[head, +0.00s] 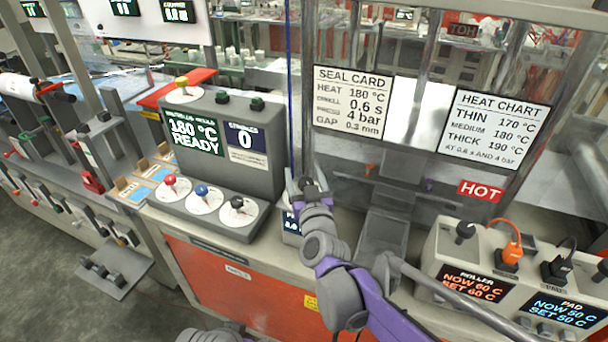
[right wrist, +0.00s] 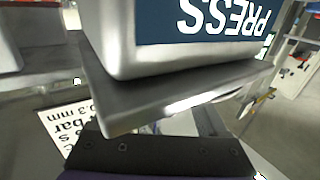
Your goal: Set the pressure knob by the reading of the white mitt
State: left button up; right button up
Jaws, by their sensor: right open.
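A small press unit with a dark blue display (head: 291,225) stands behind my right gripper in the head view. Its knob and most of its face are hidden, and its reading cannot be made out. The right wrist view shows a pale box with an upside-down PRESS label (right wrist: 222,15) very close. My right gripper (head: 307,186) is open at the top of this unit; whether it touches the knob cannot be told. I cannot make out a white mitt.
A seal card (head: 352,102) lists 180 °C, 0.6 s, 4 bar. A heat chart (head: 496,130) hangs right of it, above a HOT sign (head: 480,191). A grey console (head: 225,140) with red, blue and black knobs stands left. A roller and pad controller (head: 440,255) stands right.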

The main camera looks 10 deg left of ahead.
grip_shut()
dwell(0.3)
